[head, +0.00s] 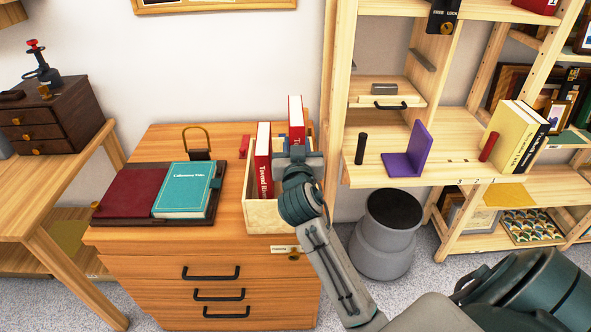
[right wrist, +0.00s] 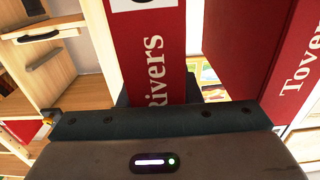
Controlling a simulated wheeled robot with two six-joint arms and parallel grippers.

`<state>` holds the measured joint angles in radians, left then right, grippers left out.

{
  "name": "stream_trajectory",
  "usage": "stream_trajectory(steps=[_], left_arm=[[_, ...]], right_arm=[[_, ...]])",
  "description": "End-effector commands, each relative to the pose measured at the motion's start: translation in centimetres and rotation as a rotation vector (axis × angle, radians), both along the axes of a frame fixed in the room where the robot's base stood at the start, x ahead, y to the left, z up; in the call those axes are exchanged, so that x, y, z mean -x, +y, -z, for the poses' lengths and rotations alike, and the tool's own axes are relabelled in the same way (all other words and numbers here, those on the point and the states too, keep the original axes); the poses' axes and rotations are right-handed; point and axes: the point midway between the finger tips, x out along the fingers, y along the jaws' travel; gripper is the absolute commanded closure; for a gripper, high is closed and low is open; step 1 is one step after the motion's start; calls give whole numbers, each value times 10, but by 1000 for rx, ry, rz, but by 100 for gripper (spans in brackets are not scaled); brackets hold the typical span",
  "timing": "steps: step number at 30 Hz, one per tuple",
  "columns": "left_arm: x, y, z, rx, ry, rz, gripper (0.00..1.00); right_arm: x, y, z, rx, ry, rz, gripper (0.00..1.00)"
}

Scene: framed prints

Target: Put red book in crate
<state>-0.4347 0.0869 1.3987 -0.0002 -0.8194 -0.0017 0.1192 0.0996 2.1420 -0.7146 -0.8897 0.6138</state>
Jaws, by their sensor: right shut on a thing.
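My right gripper (head: 298,160) reaches over the light wooden crate (head: 268,217), which stands on the orange wooden cabinet. It is shut on a red book (head: 296,113) with a white top edge. In the right wrist view this book's spine (right wrist: 150,50) stands upright and reads "Rivers". The held book is at the right rear part of the crate; its lower end is hidden by the gripper, so I cannot tell if it touches the bottom. Another red book (head: 263,160) stands upright in the crate, just left of it, and also shows in the right wrist view (right wrist: 295,75). My left gripper is out of view.
The shelf unit at right holds a purple bookend (head: 410,155) and several books. A grey bin (head: 384,240) stands on the floor between cabinet and shelf.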

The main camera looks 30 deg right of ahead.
Motion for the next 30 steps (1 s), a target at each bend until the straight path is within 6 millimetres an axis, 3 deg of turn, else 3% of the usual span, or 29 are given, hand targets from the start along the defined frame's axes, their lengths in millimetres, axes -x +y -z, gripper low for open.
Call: stream_trajectory(steps=[3,10,16,29,30], left_arm=[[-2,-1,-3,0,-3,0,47],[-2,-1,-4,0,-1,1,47],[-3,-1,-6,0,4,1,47],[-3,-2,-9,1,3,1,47],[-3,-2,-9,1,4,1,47]], right_arm=[[0,0,21,2,0,1,100],[0,0,38,2,-3,1,100],[0,0,65,2,-1,1,100],[0,0,72,2,-5,0,100],[0,0,74,0,-1,1,67]])
